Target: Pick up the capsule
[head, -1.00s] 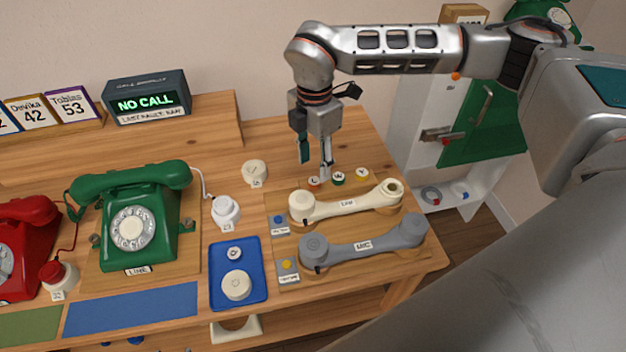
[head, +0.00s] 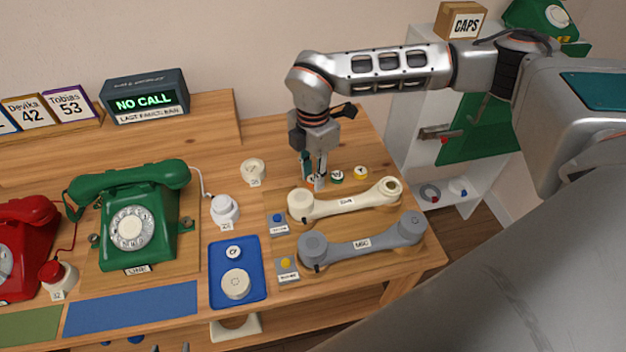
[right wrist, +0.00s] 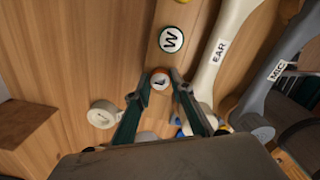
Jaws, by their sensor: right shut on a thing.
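My right gripper (head: 313,184) points down at the back of the handset board, its fingers closed around a small round cap marked L (right wrist: 160,80) with an orange rim. In the right wrist view the fingertips sit on either side of the cap. Caps marked W (head: 337,176) and Y (head: 361,172) stand to its right. Which piece is the capsule is not labelled; round white pieces (head: 235,283) (head: 233,252) lie in the blue tray (head: 215,298). Two dark tips at the bottom edge appear to be my left gripper (head: 170,348), spread apart and mostly out of frame.
The cream EAR handset (head: 345,205) and grey MIC handset (head: 360,243) lie just in front of my right gripper. White round pieces (head: 253,171) (head: 224,211) stand to its left. A green phone (head: 138,215) and a red phone (head: 22,240) are further left.

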